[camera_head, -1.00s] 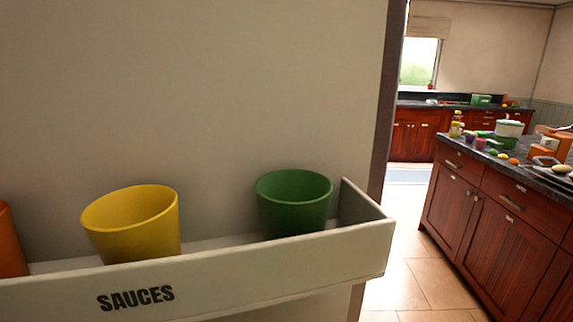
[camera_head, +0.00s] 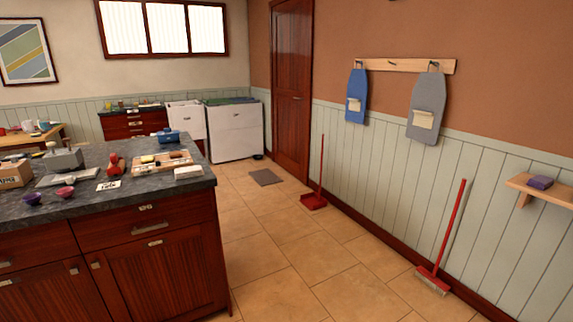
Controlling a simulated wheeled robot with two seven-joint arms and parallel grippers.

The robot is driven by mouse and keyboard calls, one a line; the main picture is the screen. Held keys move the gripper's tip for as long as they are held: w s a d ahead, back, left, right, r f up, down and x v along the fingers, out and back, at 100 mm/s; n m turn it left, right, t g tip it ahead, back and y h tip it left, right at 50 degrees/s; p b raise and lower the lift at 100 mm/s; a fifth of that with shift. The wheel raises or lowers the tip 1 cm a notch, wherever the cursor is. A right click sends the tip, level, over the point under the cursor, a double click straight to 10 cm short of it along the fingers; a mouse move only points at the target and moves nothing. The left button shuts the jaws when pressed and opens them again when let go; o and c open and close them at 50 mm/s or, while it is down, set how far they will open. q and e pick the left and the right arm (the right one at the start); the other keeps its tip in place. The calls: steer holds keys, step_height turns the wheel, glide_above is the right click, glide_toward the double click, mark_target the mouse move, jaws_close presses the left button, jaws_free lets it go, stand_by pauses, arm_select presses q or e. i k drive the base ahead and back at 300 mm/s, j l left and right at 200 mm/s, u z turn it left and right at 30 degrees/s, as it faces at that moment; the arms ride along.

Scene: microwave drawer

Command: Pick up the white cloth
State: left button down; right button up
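I cannot make out the white cloth for certain. A small white block-like item (camera_head: 188,172) lies near the right end of the dark island counter (camera_head: 150,198). A flat pale item (camera_head: 66,178) lies further left on the same counter. Cream pieces show on the front of the blue apron (camera_head: 356,86) and the grey apron (camera_head: 428,92), which hang on a wall rack (camera_head: 405,65). It is too small to tell whether any of these is cloth. Neither of my grippers is in view.
The island's wooden cabinets (camera_head: 165,265) fill the lower left. Tiled floor (camera_head: 275,235) is open to the right. A red broom (camera_head: 443,240) and red dustpan (camera_head: 314,200) stand by the right wall. A small shelf (camera_head: 550,190) juts out. A white chest (camera_head: 235,132) stands at the back.

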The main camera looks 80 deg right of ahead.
mark_target(196, 171)
steer(key=z, duration=1.9)
steer(key=i+l+u, duration=0.15)
steer(key=i+l, duration=0.15)
steer(key=i+l+u, duration=0.2)
steer(key=i+l, duration=0.15)
steer(key=i+l+u, duration=0.15)
steer(key=i+l, duration=0.2)
steer(key=i+l+u, duration=0.2)
steer(key=l, duration=0.2)
steer(key=i+l+u, duration=0.15)
steer(key=i+l, duration=0.15)
steer(key=l, duration=0.2)
steer(key=i+l+u, duration=0.2)
steer(key=l, duration=0.25)
steer(key=i+l+u, duration=0.15)
steer(key=l, duration=0.4)
steer(key=i+l+u, duration=0.2)
steer(key=l, duration=0.35)
steer(key=i, duration=0.05)
